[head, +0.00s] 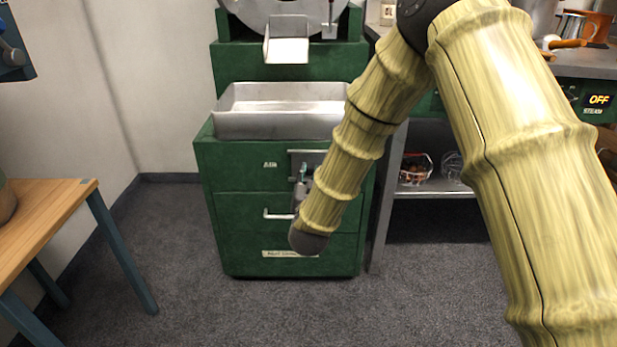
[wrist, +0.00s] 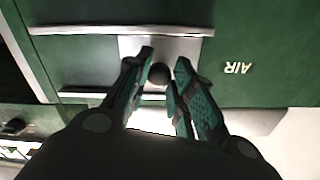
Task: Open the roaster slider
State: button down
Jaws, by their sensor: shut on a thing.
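The roaster slider is a metal plate (head: 308,157) on the front of the green cabinet (head: 235,165), right of a small AIR label (head: 270,164). In the wrist view the plate (wrist: 190,48) sits between two metal rails. A dark round knob (wrist: 159,74) stands out from it. My gripper (wrist: 163,68) has its teal fingers closed around the knob, one fingertip on each side. In the head view my gripper (head: 302,178) is at the plate, partly hidden by my wrist. How far the slider is open cannot be told.
A metal tray (head: 280,124) tops the cabinet below the roaster's chute (head: 286,50). A drawer handle (head: 278,215) lies below my gripper. A wooden table (head: 45,222) stands left. A shelf (head: 430,191) with baskets stands right. Floor between table and cabinet is clear.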

jog(key=d+p, duration=0.2)
jog(key=d, duration=0.6)
jog(key=shift+d+p, duration=0.3)
jog(key=shift+d, duration=0.05)
jog(key=c, duration=1.2)
grip_release()
jog(key=s, duration=1.2)
